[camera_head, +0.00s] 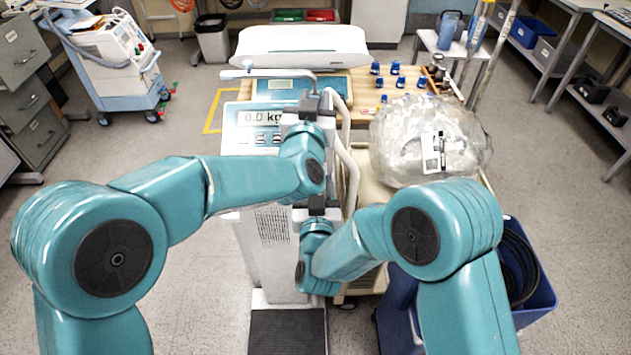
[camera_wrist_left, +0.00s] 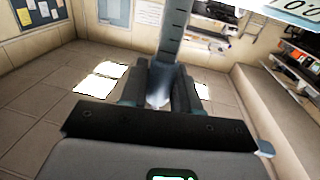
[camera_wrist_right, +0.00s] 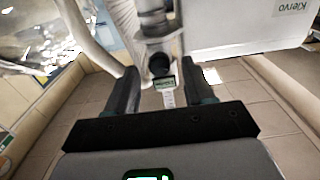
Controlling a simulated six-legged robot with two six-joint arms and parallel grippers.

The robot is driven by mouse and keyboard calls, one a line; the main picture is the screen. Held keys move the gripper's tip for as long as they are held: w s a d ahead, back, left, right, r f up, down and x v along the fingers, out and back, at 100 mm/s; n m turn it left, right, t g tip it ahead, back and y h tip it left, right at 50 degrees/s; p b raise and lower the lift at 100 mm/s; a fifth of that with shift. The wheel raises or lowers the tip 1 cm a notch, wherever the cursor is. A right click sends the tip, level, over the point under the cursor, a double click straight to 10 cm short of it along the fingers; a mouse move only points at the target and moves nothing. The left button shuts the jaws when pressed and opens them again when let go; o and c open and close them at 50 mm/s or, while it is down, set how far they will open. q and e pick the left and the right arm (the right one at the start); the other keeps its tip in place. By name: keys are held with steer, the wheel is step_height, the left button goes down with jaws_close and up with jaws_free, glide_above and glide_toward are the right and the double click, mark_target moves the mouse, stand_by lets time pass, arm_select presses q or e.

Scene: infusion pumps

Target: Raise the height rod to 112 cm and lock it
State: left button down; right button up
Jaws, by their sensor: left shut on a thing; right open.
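The physician scale stands in front of me, its display (camera_head: 262,118) reading 0.0 kg. A grey headpiece bar (camera_head: 268,73) reaches left from the top of the rod. The graduated height rod (camera_wrist_left: 174,38) rises between the fingers of my left gripper (camera_wrist_left: 158,92), which is shut on it. My right gripper (camera_wrist_right: 163,92) is open and empty lower on the column. A dark round knob (camera_wrist_right: 160,64) and a small reading window (camera_wrist_right: 164,83) show between and just beyond its fingers; contact is unclear. The reading is too small to read.
A cart with blue-capped bottles (camera_head: 397,67) and a clear plastic bag (camera_head: 430,140) stands close on the right. A blue bin (camera_head: 535,300) is at the lower right. A wheeled machine (camera_head: 115,60) stands back left. Floor is clear on the left.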

arm_select(q)
steer(key=shift+r, duration=0.1)
arm_select(e)
steer(key=shift+w, duration=0.6)
steer(key=shift+c, duration=0.4)
jaws_close()
steer(key=m, duration=1.1)
steer(key=shift+d+f+m, duration=0.1)
steer(key=shift+m, duration=0.3)
